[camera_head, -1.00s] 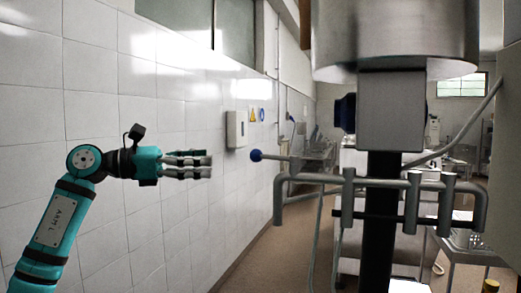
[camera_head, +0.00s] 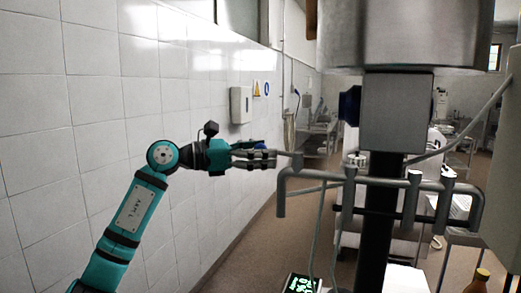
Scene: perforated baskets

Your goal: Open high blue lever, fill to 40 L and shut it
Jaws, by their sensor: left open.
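My left gripper (camera_head: 268,159) points right, level, and is open. Its fingers reach the left end of the lever's grey rod (camera_head: 288,154), which sticks out from the pipework. A bit of blue shows just above the fingers; it looks like part of the lever's blue knob, mostly hidden by the gripper. I cannot tell whether the fingers touch it. The large steel tank (camera_head: 405,35) stands above the grey pipes (camera_head: 335,177). A display with green digits (camera_head: 299,284) is at the bottom edge, too small and cut off to read. My right gripper is out of view.
The white tiled wall (camera_head: 60,130) runs along the left, with a white dispenser box (camera_head: 240,104) on it. A brown bottle (camera_head: 477,282) stands at the lower right. Thin hoses hang under the pipes. The floor left of the pipes is clear.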

